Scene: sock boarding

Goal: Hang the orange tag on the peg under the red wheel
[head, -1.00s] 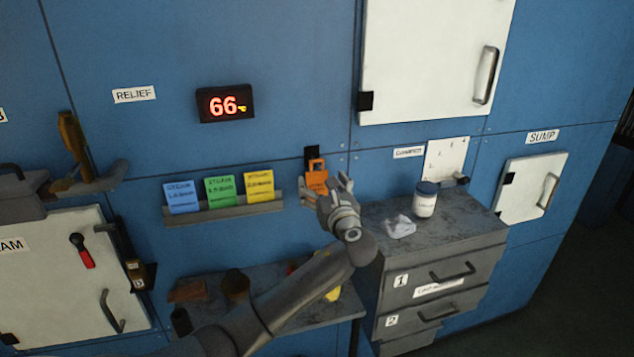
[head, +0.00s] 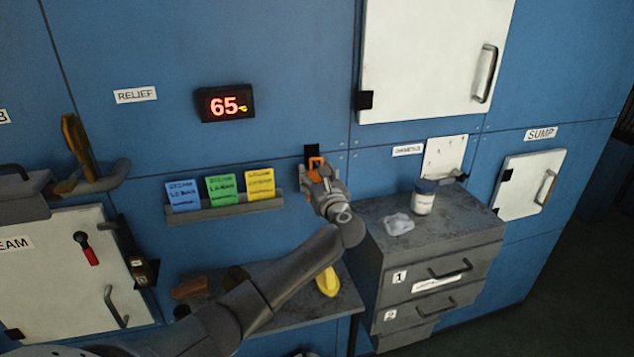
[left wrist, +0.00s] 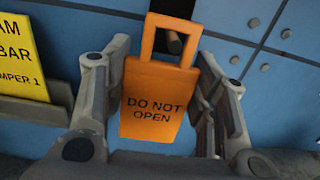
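The orange tag (left wrist: 158,100) reads "DO NOT OPEN". It hangs upright by its square loop on a dark round peg (left wrist: 174,42) in the left wrist view. In the head view, the tag's top (head: 316,163) shows on the blue wall, its lower part hidden by my left gripper (head: 320,180). In the left wrist view, my left gripper's (left wrist: 160,85) fingers are spread on either side of the tag, close to its edges, with narrow gaps. No red wheel can be made out. My right gripper is not in view.
A rack (head: 228,211) with blue, green and yellow cards is left of the tag. A grey drawer cabinet (head: 440,238) with a jar (head: 424,197) stands at right. A shelf (head: 300,312) with a yellow object (head: 328,281) is below. A red-handled lever (head: 88,250) is at left.

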